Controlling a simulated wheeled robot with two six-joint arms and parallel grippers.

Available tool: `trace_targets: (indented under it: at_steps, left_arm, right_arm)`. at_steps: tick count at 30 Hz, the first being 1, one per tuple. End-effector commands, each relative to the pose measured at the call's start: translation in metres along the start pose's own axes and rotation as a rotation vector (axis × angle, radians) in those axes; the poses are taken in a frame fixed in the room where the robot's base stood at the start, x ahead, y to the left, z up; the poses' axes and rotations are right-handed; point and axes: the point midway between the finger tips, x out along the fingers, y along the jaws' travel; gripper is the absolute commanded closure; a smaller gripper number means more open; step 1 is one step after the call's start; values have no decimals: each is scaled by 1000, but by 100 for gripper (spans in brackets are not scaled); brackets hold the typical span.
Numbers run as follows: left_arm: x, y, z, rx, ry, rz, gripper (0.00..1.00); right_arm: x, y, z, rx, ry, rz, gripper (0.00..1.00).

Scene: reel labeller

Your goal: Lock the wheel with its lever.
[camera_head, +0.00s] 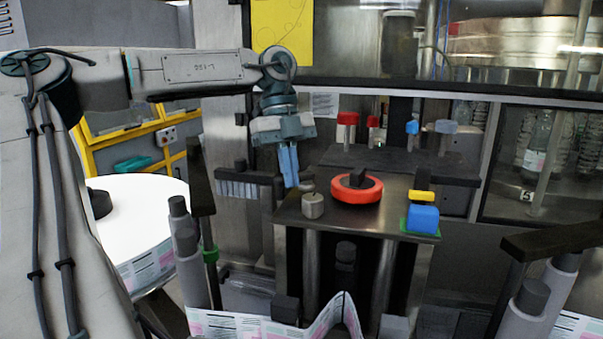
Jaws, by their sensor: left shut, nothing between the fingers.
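The wheel (357,194) is a red-orange ring lying flat on the metal plate, with a dark block at its centre. My left gripper (292,184) points down, its blue fingers shut and empty. It is to the left of the wheel, above a small grey knob (313,205) near the plate's left side; I cannot tell whether they touch. Which part is the wheel's lever I cannot tell for sure. A yellow bar (422,196) lies near a blue block (423,218) on a green base to the right of the wheel. My right gripper is not in view.
A dark shelf behind the plate (290,213) carries red knobs (347,119) and blue knobs (412,127). A white label reel (150,205) stands at the left. The label web (250,327) runs below the plate. Dark posts stand at both sides.

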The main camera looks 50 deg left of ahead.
Motion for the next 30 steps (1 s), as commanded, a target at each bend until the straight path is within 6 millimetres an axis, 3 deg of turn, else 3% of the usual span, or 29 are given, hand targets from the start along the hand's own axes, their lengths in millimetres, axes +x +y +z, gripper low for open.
trace_targets:
  at_steps: [10, 30]
  left_arm:
    - [-4, 3, 10, 218, 1, 77, 100]
    - [-6, 3, 15, 212, 0, 73, 100]
  right_arm:
    - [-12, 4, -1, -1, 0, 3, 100]
    - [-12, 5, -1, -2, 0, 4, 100]
